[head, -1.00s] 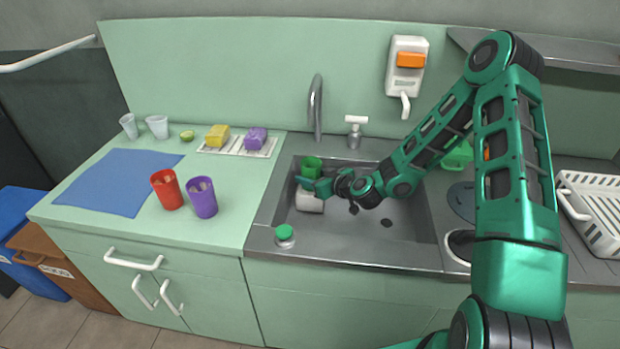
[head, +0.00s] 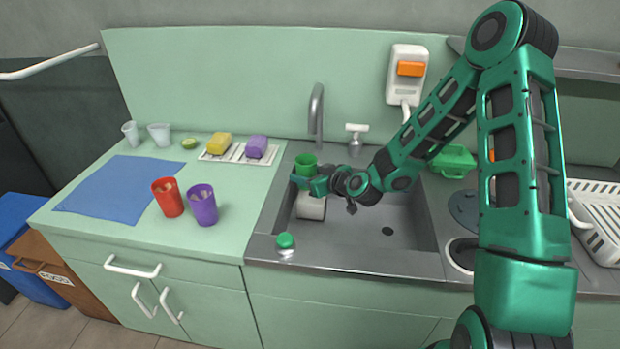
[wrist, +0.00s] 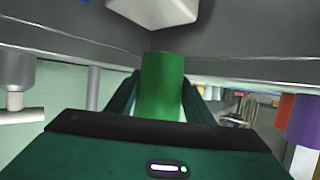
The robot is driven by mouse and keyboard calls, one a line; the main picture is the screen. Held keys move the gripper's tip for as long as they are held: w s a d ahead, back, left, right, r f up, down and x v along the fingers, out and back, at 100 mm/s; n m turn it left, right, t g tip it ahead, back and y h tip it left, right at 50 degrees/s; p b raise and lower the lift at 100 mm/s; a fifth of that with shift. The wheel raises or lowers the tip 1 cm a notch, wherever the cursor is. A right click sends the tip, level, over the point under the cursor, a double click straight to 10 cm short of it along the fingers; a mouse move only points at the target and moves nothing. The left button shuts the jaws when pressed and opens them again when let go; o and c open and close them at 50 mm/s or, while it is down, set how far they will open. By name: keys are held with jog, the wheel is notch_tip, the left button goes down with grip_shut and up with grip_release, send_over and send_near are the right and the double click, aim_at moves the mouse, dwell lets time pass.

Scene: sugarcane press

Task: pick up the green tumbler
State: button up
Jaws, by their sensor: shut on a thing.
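The green tumbler (head: 306,163) is above the left part of the sink, beside the rear wall of the basin in the head view. My gripper (head: 301,182) is shut on it. In the wrist view the tumbler (wrist: 162,85) stands between the two fingers of my gripper (wrist: 162,100), which press on its sides. Its lower part is hidden behind the gripper body there.
A white cup-like thing (head: 311,206) lies in the sink (head: 400,232) below my gripper. The tap (head: 316,110) rises behind. Red (head: 168,196) and purple (head: 202,205) tumblers stand on the left counter.

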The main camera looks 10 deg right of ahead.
jog(key=shift+s+a+r, duration=0.55)
jog(key=shift+a+r, duration=0.35)
jog(key=shift+a, duration=0.25)
jog(key=shift+s+a+r, duration=0.55)
jog(key=shift+a+r, duration=0.4)
jog(key=shift+a, duration=0.2)
jog(key=shift+s+a+r, duration=0.55)
jog(key=shift+a+r, duration=0.35)
jog(key=shift+a, duration=0.25)
jog(key=shift+w+a, duration=0.25)
jog(key=shift+a, duration=0.65)
jog(key=shift+s+a, duration=0.3)
jog(key=shift+s, duration=0.55)
jog(key=shift+w+d, duration=0.3)
jog(key=shift+d, duration=0.3)
jog(key=shift+w+d, duration=0.3)
jog(key=shift+d, duration=0.3)
jog(key=shift+w+a, duration=0.25)
jog(key=shift+a, duration=0.65)
jog(key=shift+s+a, duration=0.3)
jog(key=shift+s, duration=0.6)
jog(key=shift+s+d, duration=0.2)
jog(key=shift+d, duration=0.3)
jog(key=shift+s+d, duration=0.15)
jog(key=shift+d, duration=0.3)
